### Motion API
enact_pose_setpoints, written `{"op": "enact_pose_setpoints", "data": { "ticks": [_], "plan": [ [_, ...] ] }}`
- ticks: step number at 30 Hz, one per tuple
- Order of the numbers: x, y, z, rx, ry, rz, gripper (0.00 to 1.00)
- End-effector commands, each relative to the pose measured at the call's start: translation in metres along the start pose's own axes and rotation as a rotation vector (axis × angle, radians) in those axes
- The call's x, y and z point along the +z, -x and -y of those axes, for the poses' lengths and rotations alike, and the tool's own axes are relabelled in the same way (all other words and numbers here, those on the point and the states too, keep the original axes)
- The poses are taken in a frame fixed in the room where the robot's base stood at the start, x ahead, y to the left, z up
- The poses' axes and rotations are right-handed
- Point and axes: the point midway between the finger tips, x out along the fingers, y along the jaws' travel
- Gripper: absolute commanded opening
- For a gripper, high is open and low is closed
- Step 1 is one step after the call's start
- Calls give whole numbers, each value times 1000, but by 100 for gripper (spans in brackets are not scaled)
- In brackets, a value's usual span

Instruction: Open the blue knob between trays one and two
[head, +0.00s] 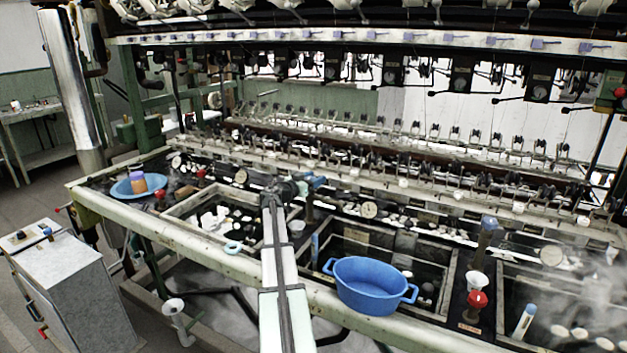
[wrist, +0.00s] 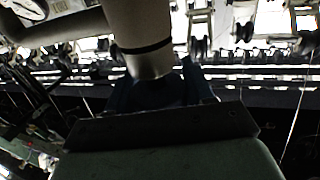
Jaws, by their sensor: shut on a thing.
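The blue knob (head: 314,181) sits on top of a dark post (head: 310,208) between the left tray (head: 180,208) and the middle tray (head: 345,226). My gripper (head: 300,186) is at the knob, with my arm reaching up from the bottom of the head view. The gripper is shut on the knob. The fingertips are mostly hidden there, and the valve's exact angle cannot be told.
A blue basin (head: 372,285) stands at the front of the middle tray, right of my arm. Another blue knob (head: 489,223) stands further right, near a red knob (head: 477,299). Rows of reeling machinery run close behind. Steam drifts at the right.

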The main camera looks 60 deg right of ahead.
Motion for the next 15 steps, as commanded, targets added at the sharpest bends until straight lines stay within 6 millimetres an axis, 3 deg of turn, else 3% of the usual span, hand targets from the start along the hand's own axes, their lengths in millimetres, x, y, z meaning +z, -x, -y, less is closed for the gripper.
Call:
{"op": "enact_pose_setpoints", "data": {
  "ticks": [15],
  "plan": [
    [0, 1, 0, -139, -1, -1, 22]
  ]
}}
